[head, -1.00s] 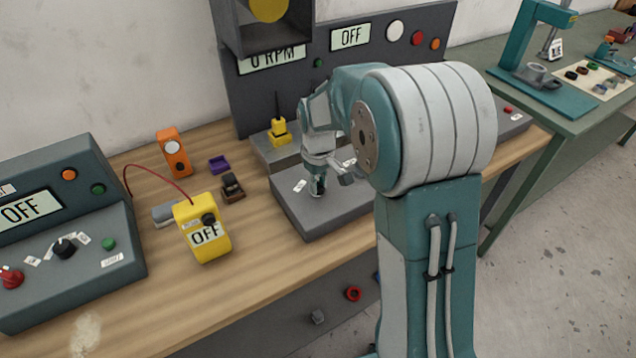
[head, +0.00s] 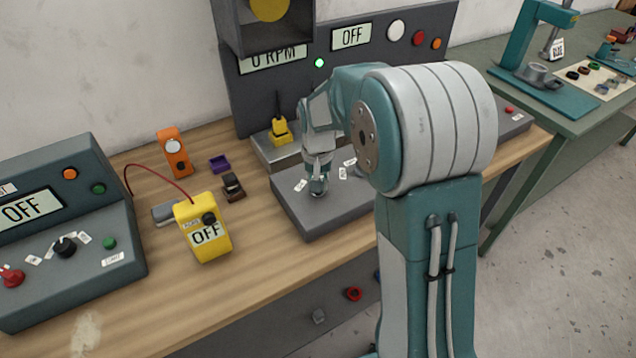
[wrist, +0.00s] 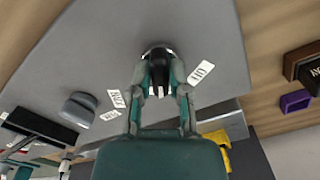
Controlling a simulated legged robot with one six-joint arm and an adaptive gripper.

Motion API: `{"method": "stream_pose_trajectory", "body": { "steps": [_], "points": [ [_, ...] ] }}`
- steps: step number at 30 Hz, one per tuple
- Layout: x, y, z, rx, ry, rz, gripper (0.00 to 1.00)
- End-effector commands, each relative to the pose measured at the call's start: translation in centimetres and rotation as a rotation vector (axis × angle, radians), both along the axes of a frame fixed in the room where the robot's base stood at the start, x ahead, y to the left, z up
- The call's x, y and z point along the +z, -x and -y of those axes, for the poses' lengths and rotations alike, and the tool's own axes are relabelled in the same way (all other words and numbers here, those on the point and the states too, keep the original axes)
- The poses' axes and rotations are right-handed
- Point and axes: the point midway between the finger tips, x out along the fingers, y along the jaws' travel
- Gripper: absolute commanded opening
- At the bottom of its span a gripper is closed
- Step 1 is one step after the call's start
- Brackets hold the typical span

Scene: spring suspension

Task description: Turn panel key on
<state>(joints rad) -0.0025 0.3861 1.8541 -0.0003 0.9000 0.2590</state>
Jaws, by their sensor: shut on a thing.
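My gripper (head: 318,187) is over the grey control panel (head: 305,222) on the bench, its fingers pointing down. In the wrist view my gripper (wrist: 159,75) is shut on the dark panel key (wrist: 158,66), with a fingertip on each side of it. The key sits in a round base on the panel; its lower part is hidden. A white label (wrist: 201,72) lies to the key's right and another (wrist: 117,98) to its left. In the head view the fingers hide the key. A green lamp (head: 319,63) on the upright panel is lit.
A grey knob (wrist: 80,106) stands on the same panel. The yellow meter (head: 203,228) reads OFF, as does the display (head: 351,36) on the upright panel. An orange device (head: 174,153) and a purple tray (head: 219,164) stand left on the bench.

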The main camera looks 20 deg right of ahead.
Motion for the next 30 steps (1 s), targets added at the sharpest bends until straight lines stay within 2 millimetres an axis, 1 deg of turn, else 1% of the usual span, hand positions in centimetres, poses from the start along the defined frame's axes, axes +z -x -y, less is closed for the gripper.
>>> {"method": "stream_pose_trajectory", "body": {
  "steps": [1, 15, 16, 17, 18, 30],
  "points": [
    [-0.24, 0.14, -0.08, -0.007, -0.001, -0.006, 0.00],
    [-0.26, 0.17, -0.10, -0.022, -0.001, -0.008, 0.00],
    [-0.26, 0.18, -0.10, -0.022, -0.001, -0.008, 0.27],
    [-0.26, 0.17, -0.10, -0.022, -0.002, -0.008, 0.41],
    [-0.24, 0.16, -0.09, -0.022, -0.002, -0.007, 0.57],
    [0.17, 0.05, -0.03, -0.021, 0.000, -0.001, 0.57]
  ]
}}
